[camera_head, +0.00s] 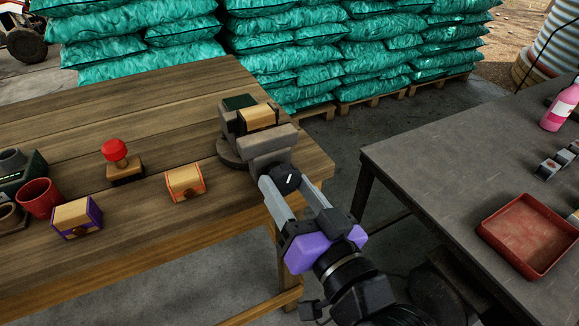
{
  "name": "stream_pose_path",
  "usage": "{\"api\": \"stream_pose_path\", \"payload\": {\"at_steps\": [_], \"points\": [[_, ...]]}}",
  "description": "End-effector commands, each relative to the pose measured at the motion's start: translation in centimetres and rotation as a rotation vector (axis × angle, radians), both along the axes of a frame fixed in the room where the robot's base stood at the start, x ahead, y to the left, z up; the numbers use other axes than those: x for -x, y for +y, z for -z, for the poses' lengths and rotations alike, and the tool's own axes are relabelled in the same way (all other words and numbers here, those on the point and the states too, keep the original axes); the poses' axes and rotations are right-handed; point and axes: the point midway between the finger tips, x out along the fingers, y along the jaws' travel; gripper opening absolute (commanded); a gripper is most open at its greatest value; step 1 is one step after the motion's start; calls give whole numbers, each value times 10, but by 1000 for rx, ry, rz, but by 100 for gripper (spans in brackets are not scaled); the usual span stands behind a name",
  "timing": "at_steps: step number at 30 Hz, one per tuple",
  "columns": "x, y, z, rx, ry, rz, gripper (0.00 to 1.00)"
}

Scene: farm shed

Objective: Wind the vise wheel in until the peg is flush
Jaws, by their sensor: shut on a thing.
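The vise (268,143) is a grey metal block at the right corner of the wooden table. A pale wooden block with dark edges (258,117) sits between its jaws, and a dark green pad (240,102) tops the rear jaw. The vise wheel (289,172) is a small dark knob with a white mark on the near side. My gripper (286,183), purple-bodied with grey fingers, reaches up from the lower right and is shut on the wheel, one finger on each side. I cannot make out the peg or how far it stands out.
A red-topped stamp (115,152), an orange-trimmed box (185,183), a purple-trimmed box (76,217) and a red cup (40,198) stand on the table's left part. A grey table (430,150) with a red tray (528,233) is at right. Teal sacks (290,45) are stacked behind.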

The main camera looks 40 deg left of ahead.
Motion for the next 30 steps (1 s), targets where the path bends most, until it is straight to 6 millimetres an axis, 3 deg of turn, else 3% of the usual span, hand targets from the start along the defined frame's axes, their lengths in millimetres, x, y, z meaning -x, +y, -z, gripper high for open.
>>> {"api": "stream_pose_path", "payload": {"at_steps": [1,24,30], "points": [[0,-1,-7,-22,59,1,1],[-1,-2,-5,-410,993,6,0],[-1,-2,0,-452,1087,4,0]]}}
